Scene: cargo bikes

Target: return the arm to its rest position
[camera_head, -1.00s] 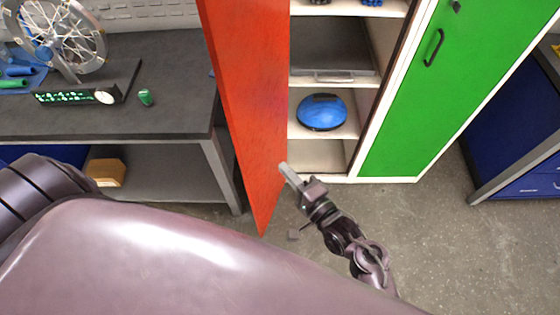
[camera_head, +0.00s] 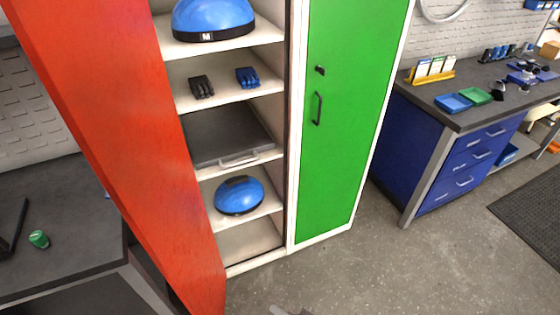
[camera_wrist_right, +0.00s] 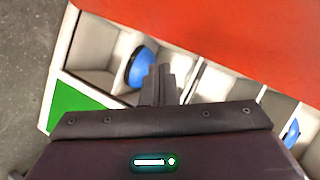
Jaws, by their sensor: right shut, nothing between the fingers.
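My right gripper (camera_head: 287,311) shows only as a small piece at the bottom edge of the head view, below the open cabinet. In the right wrist view its fingers (camera_wrist_right: 160,84) are together with nothing between them, in front of the cabinet opening. The cabinet's red door (camera_head: 110,130) stands open at the left and its green door (camera_head: 347,120) is closed. My left gripper is not in view.
Cabinet shelves hold blue helmets (camera_head: 239,195), gloves (camera_head: 247,77) and a grey case (camera_head: 225,137). A dark bench (camera_head: 70,215) stands left, a blue drawer cabinet (camera_head: 425,150) right. The floor (camera_head: 390,265) in front of the green door is clear.

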